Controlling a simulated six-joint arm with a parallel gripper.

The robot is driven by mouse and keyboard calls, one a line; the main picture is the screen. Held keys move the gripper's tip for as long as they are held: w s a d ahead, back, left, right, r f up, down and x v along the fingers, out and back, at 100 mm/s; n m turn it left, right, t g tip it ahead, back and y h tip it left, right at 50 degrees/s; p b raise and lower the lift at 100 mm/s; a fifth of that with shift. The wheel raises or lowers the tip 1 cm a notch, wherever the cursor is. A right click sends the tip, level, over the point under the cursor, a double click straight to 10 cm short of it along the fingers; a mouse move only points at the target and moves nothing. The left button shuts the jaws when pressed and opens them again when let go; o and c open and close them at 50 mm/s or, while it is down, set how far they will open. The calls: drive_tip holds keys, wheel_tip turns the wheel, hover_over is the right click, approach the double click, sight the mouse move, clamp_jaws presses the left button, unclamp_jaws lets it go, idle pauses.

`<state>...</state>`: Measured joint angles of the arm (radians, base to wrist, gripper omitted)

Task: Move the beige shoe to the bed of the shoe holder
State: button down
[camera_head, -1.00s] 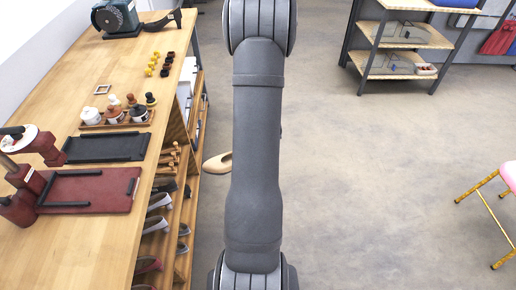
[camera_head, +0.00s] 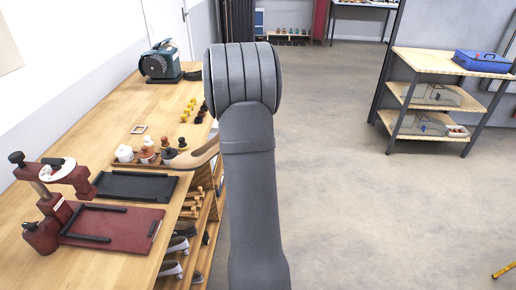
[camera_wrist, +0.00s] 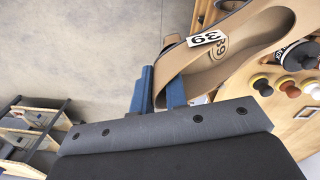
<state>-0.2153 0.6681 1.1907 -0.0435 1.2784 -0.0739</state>
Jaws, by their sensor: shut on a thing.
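The beige shoe (camera_head: 198,155) shows in the head view left of my arm, near the bench's right edge, partly hidden by the arm. In the wrist view the shoe (camera_wrist: 270,32) has an open top and a white tag reading 39. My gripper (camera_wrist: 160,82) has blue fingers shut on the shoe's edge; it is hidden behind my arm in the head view. A dark red stand (camera_head: 45,205) with a post and round head is on the bench. Beside it lies a red flat bed (camera_head: 135,228) with black bars, seemingly the shoe holder; it is empty.
A black tray (camera_head: 150,186) lies behind the red bed. Small jars (camera_head: 125,154), yellow and black knobs (camera_head: 187,112) and a teal machine (camera_head: 160,62) stand farther back. Shoes sit on shelves under the bench (camera_head: 20,225).

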drive_tip(key=shift+m, duration=0.4)
drive_tip(key=s+a, duration=0.2)
drive_tip(key=a, duration=0.3)
drive_tip(key=s+a, duration=0.2)
drive_tip(key=a, duration=0.4)
drive_tip(key=s+a, duration=0.2)
drive_tip(key=a, duration=0.4)
drive_tip(key=shift+s, duration=0.2)
drive_tip(key=s+a+f+m, duration=0.2)
drive_tip(key=s+a+f, duration=0.2)
drive_tip(key=s+a, duration=0.2)
drive_tip(key=shift+s+a+f+m, duration=0.3)
drive_tip(key=shift+a+f+m, duration=0.1)
drive_tip(key=shift+a, duration=0.45)
drive_tip(key=shift+w, duration=0.15)
drive_tip(key=shift+f, duration=0.35)
drive_tip(key=c, duration=1.4)
unclamp_jaws()
drive_tip(key=shift+o, duration=0.2)
